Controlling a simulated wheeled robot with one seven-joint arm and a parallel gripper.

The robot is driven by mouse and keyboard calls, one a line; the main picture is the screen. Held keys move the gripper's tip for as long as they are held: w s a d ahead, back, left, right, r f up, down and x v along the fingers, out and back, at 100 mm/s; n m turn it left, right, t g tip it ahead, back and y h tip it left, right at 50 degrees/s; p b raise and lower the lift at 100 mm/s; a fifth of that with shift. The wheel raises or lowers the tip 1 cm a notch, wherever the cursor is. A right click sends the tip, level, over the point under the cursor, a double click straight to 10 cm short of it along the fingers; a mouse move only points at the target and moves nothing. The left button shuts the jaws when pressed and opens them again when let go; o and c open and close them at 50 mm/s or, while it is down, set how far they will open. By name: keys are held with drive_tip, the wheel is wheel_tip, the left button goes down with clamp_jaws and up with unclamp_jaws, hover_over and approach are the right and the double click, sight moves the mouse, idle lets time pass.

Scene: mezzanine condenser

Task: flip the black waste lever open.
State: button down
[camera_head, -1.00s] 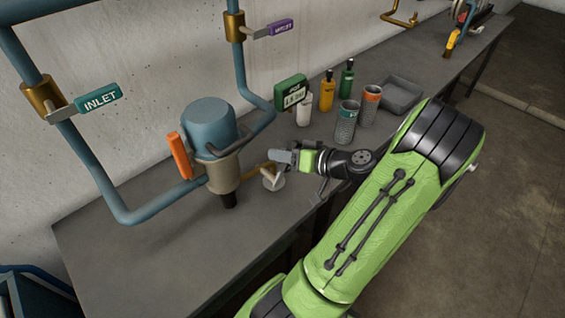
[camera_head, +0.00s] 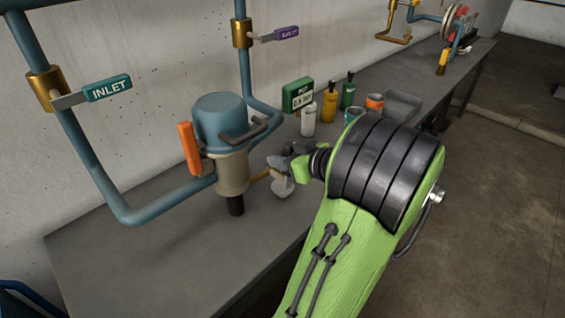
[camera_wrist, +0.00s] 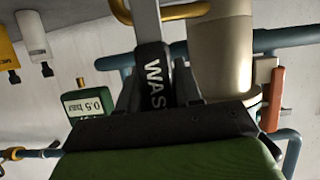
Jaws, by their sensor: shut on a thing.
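The black waste lever (camera_wrist: 153,76), with white letters "WAS" showing, sits between my gripper's fingers in the wrist view. Its pale metal shank (camera_wrist: 147,20) runs up to a brass pipe (camera_wrist: 172,12). My gripper (camera_wrist: 154,100) is shut on the black lever. In the head view my gripper (camera_head: 283,160) is right of the tan and blue filter housing (camera_head: 220,120), above a pale metal piece by the brass pipe (camera_head: 261,175). The black grip is mostly hidden there by my gripper.
An orange handle (camera_head: 189,148) is on the housing's left side. Teal INLET (camera_head: 108,89) and purple (camera_head: 286,33) levers are on the pipes above. A green gauge (camera_head: 297,95) and bottles (camera_head: 329,103) stand behind. The bench's front left (camera_head: 130,265) is clear.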

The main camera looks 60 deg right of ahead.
idle(0.4)
drive_tip(key=c, duration=0.8)
unclamp_jaws()
drive_tip(key=shift+a, duration=0.1)
drive_tip(key=shift+c, duration=0.2)
drive_tip(key=p+v, duration=0.6)
drive_tip(key=v, duration=0.9)
drive_tip(key=shift+s+r, duration=0.15)
drive_tip(key=shift+s, duration=0.2)
drive_tip(key=shift+a, duration=0.1)
